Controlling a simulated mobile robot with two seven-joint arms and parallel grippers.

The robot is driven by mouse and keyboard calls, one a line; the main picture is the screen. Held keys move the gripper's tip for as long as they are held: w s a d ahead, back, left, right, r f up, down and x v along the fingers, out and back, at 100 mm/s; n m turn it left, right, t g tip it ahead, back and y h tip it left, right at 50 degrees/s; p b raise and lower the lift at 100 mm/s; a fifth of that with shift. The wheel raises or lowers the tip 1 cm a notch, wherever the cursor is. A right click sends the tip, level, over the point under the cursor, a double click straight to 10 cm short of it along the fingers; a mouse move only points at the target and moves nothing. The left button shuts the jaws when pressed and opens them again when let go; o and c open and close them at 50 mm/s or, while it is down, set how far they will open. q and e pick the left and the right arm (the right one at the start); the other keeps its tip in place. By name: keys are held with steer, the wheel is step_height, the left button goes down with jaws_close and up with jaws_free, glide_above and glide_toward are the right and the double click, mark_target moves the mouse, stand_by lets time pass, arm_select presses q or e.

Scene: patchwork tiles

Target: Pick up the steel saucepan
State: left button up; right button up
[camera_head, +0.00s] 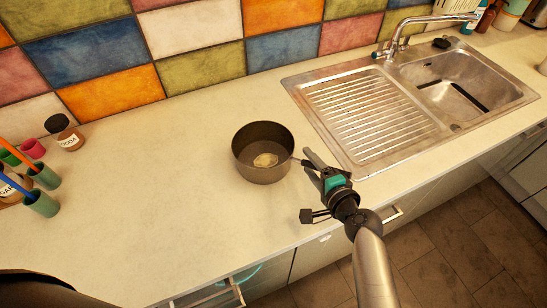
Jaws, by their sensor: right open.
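The steel saucepan (249,166) stands upright on the pale countertop, left of the sink. It looks dark grey-brown, and a pale patch shows on its inside bottom. Its short visible handle points right, toward my right gripper. My right gripper (309,164) is open, with its fingers at the handle, just right of the pan's wall. The handle's far part is hidden by the gripper, and I cannot tell whether the fingers touch it. My left gripper is not in view.
The metal sink with drainboard (365,112) lies to the right, with a faucet (390,48) behind it. A dark-lidded jar (69,138) and several small containers stand at left. A tiled wall (200,67) closes the back. The counter left of the pan is clear.

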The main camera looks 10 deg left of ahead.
steer(key=shift+c, duration=0.3)
jaws_close()
stand_by(1.1)
steer(key=shift+w+r, duration=0.1)
steer(key=shift+r, duration=0.05)
